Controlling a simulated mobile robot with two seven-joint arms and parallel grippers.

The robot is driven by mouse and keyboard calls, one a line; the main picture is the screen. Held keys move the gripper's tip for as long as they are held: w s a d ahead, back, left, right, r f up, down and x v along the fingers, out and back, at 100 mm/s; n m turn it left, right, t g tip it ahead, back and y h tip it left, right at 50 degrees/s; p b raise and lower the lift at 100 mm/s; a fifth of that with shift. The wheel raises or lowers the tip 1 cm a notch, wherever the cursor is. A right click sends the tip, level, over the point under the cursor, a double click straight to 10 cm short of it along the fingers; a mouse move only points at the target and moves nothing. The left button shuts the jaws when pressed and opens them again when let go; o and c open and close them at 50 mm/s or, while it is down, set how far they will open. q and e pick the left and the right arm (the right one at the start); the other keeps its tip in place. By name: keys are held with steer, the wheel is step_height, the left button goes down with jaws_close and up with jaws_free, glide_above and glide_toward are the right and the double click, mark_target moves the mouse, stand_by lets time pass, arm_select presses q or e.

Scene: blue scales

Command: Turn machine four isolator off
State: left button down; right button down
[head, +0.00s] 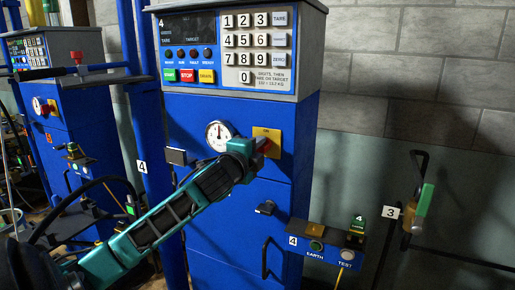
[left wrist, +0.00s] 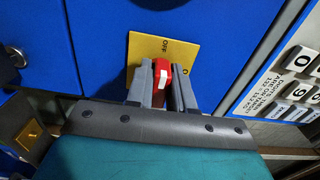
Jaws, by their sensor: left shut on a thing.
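Machine four (head: 225,235) is a blue cabinet marked 4, with a grey top panel. Its isolator has a yellow plate (head: 268,133) with ON at the top, on the cabinet front right of a round gauge. The plate also shows in the left wrist view (left wrist: 184,50), with OFF printed on it. My left gripper (head: 258,147) is at the isolator, its teal arm reaching up from the lower left. In the left wrist view its grey fingers (left wrist: 160,92) are shut on the red handle (left wrist: 163,68), which has a white mark. The fingers hide part of the handle and plate. My right gripper is not in view.
The keypad (head: 255,45) and coloured buttons sit above the isolator. An earth/test box (head: 325,245) juts out at lower right. A green-handled valve (head: 423,203) marked 3 stands farther right. A similar blue machine (head: 75,130) stands at left.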

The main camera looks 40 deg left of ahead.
arm_select(q)
steer(key=c, duration=1.1)
jaws_free()
steer(key=b+v, duration=0.1)
steer(key=v, duration=1.2)
